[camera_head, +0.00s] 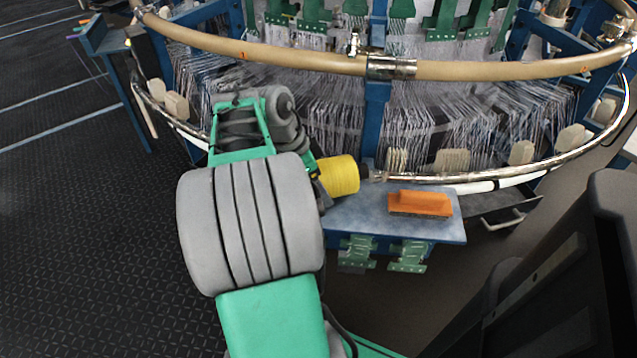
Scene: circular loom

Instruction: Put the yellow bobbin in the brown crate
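The yellow bobbin (338,175) lies on its side above the left end of a small blue-grey shelf on the loom, with a dark end piece on its right. I cannot tell whether it rests on the shelf or is held clear of it. My gripper (319,187) is at the left side of the bobbin, mostly hidden behind my green and grey arm. Its fingers do not show clearly, so I cannot tell whether they are open or shut, or touching the bobbin. No brown crate can be made out in this view.
An orange-topped brush (420,204) lies on the blue-grey shelf (345,217). The loom's tan ring (470,70) and metal rail (480,176) curve above and behind it. A dark bulky object (590,290) stands at the lower right. Dark floor (80,230) is clear on the left.

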